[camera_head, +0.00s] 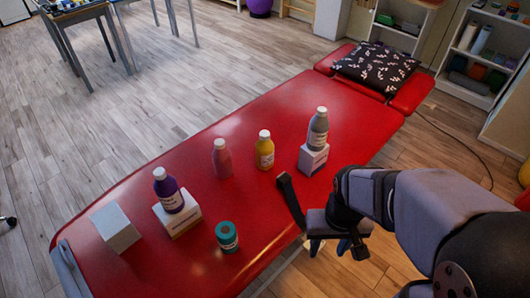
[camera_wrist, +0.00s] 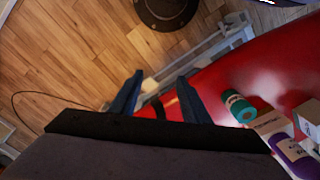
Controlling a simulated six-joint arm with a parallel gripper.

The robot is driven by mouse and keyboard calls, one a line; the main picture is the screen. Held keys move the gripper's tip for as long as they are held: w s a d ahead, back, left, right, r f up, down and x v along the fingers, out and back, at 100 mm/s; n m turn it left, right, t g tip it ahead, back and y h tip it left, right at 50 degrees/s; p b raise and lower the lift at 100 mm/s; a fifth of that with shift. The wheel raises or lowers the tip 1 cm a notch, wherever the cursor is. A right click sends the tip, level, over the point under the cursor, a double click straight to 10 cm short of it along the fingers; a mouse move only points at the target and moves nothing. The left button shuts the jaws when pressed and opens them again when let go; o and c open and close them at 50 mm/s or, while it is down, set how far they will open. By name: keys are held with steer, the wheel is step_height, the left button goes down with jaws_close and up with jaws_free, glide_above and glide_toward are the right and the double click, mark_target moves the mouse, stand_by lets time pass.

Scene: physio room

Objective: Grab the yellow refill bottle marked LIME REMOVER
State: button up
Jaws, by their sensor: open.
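The yellow bottle (camera_head: 264,152) with a white cap stands upright on the red treatment table (camera_head: 150,185). Its label is too small to read. A pink bottle (camera_head: 222,160) stands just to its left, and a grey bottle (camera_head: 318,130) stands on a white box (camera_head: 313,158) to its right. My gripper (camera_head: 336,246) is open and empty by the table's near right edge, well below and right of the yellow bottle in the head view. In the wrist view my gripper's two blue fingers (camera_wrist: 159,80) are spread apart with nothing between them. The yellow bottle does not show in the wrist view.
A black strap (camera_head: 290,198) lies between my gripper and the yellow bottle. A purple bottle (camera_head: 168,190) on a box (camera_head: 178,216), a white block (camera_head: 115,228) and a teal roll (camera_head: 227,236) occupy the left part. A patterned cushion (camera_head: 375,66) lies at the far end.

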steer(key=shift+o, duration=0.3)
steer(key=o, duration=0.8)
